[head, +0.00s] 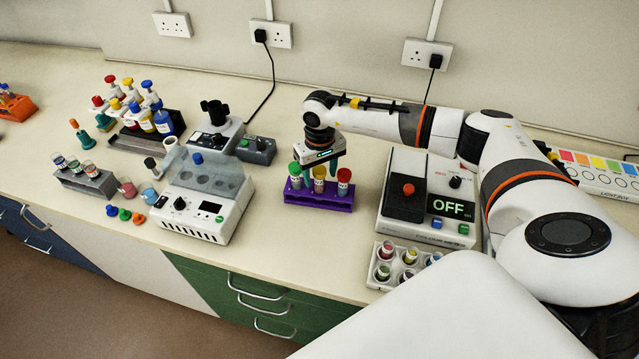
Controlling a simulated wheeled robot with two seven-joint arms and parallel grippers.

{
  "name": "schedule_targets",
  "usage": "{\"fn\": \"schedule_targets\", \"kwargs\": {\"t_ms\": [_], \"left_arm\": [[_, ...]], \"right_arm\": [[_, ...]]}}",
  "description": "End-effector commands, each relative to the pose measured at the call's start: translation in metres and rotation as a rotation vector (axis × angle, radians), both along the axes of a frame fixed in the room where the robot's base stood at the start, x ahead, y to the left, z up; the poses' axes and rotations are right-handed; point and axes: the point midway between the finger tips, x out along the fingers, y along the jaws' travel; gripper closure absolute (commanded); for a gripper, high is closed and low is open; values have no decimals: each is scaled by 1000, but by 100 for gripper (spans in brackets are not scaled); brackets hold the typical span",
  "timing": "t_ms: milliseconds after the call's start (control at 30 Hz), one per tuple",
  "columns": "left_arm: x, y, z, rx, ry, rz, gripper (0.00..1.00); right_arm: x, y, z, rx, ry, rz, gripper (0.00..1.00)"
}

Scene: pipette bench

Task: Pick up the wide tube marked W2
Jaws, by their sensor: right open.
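A purple rack (318,201) on the bench holds three upright capped tubes: one with a green cap (295,175), one with a yellow cap (319,178) and one with a red cap (343,181). A grey rack (88,183) at the left holds several open tubes with white labels (74,164). The marks are too small to read, so I cannot tell which tube is W2. My right gripper (321,170) is open, pointing down just behind and above the purple rack's tubes. It appears to hold nothing. My left gripper is not in view.
A device reading OFF (428,205) stands right of the purple rack, with a white tray (384,284) of small vials in front. A white instrument (201,206) stands left. Coloured caps (125,214) lie near the front edge. Bench between instrument and purple rack is clear.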

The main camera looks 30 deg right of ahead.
Motion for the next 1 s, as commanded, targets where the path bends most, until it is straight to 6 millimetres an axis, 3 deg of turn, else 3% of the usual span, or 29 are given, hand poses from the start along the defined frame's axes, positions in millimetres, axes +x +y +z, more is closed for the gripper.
{"fn": "schedule_targets", "kwargs": {"t_ms": [233, 567, 1000], "left_arm": [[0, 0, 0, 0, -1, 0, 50], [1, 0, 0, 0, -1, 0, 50], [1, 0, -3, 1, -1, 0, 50]], "right_arm": [[0, 0, -2, 0, -1, 1, 45], [0, 0, -1, 0, -1, 1, 99], [1, 0, 2, 1, -3, 0, 100]]}}
